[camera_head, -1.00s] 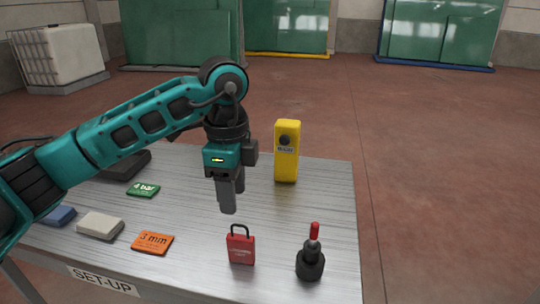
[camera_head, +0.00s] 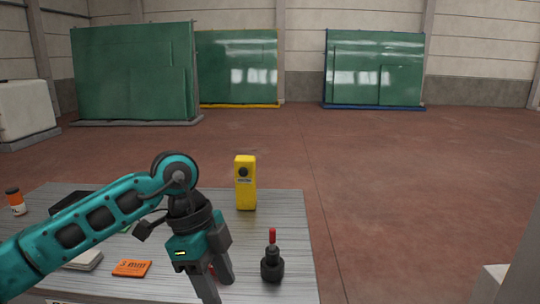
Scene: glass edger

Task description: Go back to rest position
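My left arm comes in from the left over the metal set-up table (camera_head: 290,235). Its gripper (camera_head: 217,288) points down above the front part of the table, fingers apart with nothing between them. A dark bottle-shaped tool with a red tip (camera_head: 272,266) stands upright just right of the gripper. A yellow device (camera_head: 246,184) stands upright at the table's back right. My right gripper is not in view.
An orange "3 mm" card (camera_head: 132,268), a pale block (camera_head: 85,261) and an orange jar with a dark lid (camera_head: 15,201) are on the table's left, partly behind my arm. Green glass racks (camera_head: 135,75) stand far back.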

